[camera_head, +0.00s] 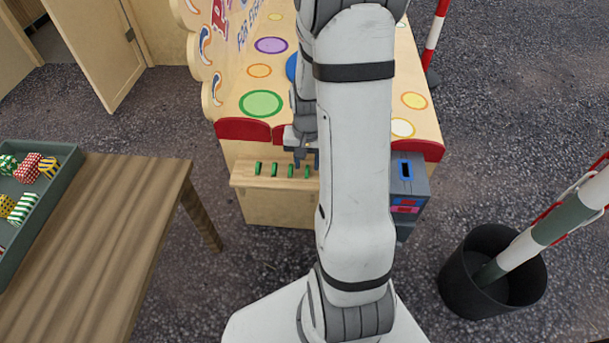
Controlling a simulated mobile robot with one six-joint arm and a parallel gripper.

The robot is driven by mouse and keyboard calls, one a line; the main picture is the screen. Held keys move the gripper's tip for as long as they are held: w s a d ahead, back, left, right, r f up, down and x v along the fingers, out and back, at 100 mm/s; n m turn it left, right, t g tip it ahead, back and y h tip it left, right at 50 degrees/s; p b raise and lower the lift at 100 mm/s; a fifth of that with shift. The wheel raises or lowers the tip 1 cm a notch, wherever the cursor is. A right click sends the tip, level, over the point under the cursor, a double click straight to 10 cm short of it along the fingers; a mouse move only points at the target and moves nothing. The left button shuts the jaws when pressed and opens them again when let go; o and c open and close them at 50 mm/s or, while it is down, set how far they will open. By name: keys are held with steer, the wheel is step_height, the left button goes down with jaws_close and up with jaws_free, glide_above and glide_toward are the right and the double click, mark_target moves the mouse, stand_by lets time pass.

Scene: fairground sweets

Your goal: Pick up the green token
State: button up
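Several green tokens stand on edge in a row on a wooden ledge (262,181) at the front of the game stall. The leftmost is one green token (258,168), then another green token (274,169), a third green token (290,170) and a rightmost one (307,171). My gripper (304,160) points down above the right end of this row. It is small and partly hidden behind my arm, so I cannot tell its opening or whether it touches a token.
A grey-blue box with a slot (407,170) is right of the ledge, partly behind my arm. A wooden table (120,215) with a tray (62,185) of patterned sweets is at left. A black bin (463,290) holding a striped pole (555,225) is at right.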

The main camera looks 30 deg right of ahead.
step_height(320, 180, down, 2)
steer(key=shift+r, duration=0.1)
jaws_close()
stand_by(0.4)
